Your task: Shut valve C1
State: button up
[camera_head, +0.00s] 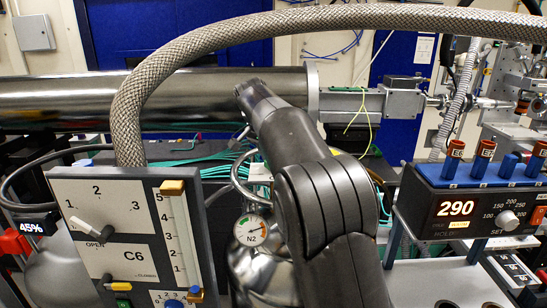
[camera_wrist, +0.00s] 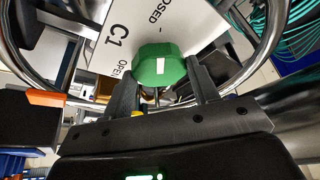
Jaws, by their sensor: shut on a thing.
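Valve C1 has a green knob (camera_wrist: 160,68) with a white bar on it. It shows in the wrist view beside a white plate (camera_wrist: 112,52) lettered C1, OPEN and a partly cut-off CLOSED. The bar's setting between the two words is hard to read. My gripper (camera_wrist: 165,76) has its two dark fingers on either side of the knob and is shut on it. In the head view my arm covers the middle, and neither my gripper nor the green knob can be made out.
A metal ring rail (camera_wrist: 268,40) curves around the knob. In the head view a silver vessel with an N2 gauge (camera_head: 251,231) stands beside my arm. A C6 panel (camera_head: 115,235) is on the left, a 290 controller (camera_head: 465,215) on the right. A braided hose (camera_head: 190,55) arches overhead.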

jog(key=shift+m, duration=0.4)
jog(key=o, duration=1)
jog(key=v, duration=1)
jog(key=shift+a+r, duration=0.25)
jog(key=shift+r, duration=0.1)
